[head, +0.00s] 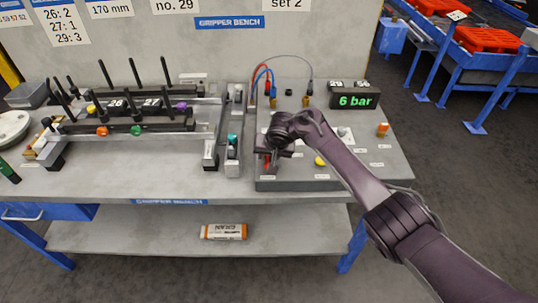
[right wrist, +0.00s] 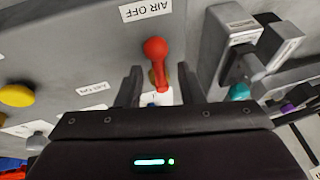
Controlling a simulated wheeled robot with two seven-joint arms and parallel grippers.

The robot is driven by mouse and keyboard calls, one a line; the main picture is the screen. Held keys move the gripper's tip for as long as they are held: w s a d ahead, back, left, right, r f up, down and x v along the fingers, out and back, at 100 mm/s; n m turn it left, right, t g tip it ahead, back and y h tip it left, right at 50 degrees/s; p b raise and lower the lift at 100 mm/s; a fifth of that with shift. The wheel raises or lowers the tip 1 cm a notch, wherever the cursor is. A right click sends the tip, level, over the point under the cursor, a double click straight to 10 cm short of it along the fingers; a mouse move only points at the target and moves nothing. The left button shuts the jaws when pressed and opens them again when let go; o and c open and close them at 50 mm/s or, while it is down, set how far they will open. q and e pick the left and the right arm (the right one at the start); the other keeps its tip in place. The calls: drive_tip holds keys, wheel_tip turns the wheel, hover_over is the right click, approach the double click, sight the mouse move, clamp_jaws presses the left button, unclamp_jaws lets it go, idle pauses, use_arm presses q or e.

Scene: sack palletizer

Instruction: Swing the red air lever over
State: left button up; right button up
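The red air lever (right wrist: 156,52) stands between the two fingers of my right gripper (right wrist: 159,72) in the right wrist view. Its round knob points toward the "AIR OFF" label (right wrist: 146,9). The fingers are open, with a visible gap on each side of the lever. In the head view my right gripper (head: 268,155) is over the left part of the grey panel, and only a bit of the red lever (head: 267,163) shows below it. My left gripper is not in view.
A display reading "6 bar" (head: 355,101) stands at the panel's back right. A yellow button (right wrist: 17,95) is left of the lever. A grey block with a teal part (right wrist: 239,92) stands close on the right. Red and blue hoses (head: 262,71) rise behind my gripper.

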drive_tip(key=v, duration=0.7)
drive_tip(key=shift+r+p, duration=0.35)
drive_tip(key=shift+r, duration=0.05)
drive_tip(key=shift+s+d, duration=0.1)
drive_tip(key=shift+s, duration=0.05)
